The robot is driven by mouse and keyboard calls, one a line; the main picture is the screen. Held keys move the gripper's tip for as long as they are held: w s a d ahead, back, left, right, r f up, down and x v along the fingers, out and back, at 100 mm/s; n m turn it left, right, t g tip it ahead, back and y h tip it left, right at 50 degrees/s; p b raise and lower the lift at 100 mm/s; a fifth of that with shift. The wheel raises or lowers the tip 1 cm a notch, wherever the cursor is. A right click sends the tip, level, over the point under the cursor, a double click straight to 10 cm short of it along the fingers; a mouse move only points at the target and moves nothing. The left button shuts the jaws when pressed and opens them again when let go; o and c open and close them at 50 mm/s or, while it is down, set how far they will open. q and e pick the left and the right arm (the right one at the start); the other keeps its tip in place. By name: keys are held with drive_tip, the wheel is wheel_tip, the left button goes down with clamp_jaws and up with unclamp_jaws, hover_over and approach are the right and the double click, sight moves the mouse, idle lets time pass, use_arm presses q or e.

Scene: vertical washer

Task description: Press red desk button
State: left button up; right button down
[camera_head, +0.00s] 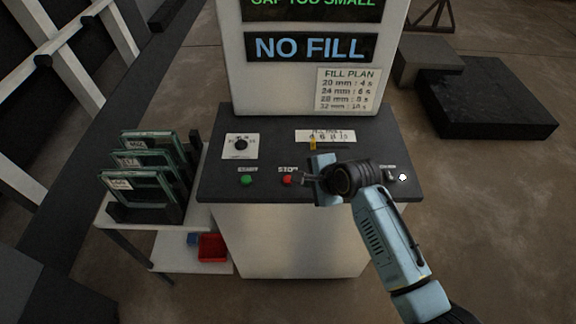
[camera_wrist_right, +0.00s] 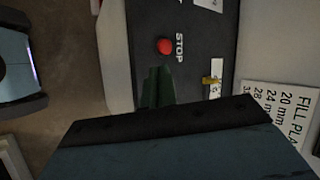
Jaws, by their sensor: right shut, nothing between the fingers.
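The red button (camera_head: 287,180) sits on the dark desk panel (camera_head: 232,190), just below the STOP label. It also shows in the right wrist view (camera_wrist_right: 164,46), beside the STOP lettering. My right gripper (camera_head: 303,179) is shut and empty, a little to the right of the red button in the head view. Its fingers (camera_wrist_right: 157,88) point toward the button in the right wrist view, and a gap shows between them and it in that picture. Their height above the panel is hard to tell. My left gripper is not seen in the head view.
A green button (camera_head: 246,180) under START lies left of the red one. A dial (camera_head: 240,145), a yellow slider (camera_head: 313,144) and a white knob (camera_head: 402,177) are on the panel. A display (camera_head: 312,47) reading NO FILL stands behind. A rack of labelled panels (camera_head: 145,185) stands left.

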sight(288, 180)
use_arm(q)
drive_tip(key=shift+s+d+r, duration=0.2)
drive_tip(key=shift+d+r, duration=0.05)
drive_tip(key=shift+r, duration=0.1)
use_arm(e)
drive_tip(key=w+a+r+m+y, duration=0.1)
drive_tip(key=w+a+r+m, duration=0.3)
drive_tip(key=w+r, duration=0.1)
drive_tip(key=shift+w+t, duration=0.3)
drive_tip(key=shift+w, duration=0.15)
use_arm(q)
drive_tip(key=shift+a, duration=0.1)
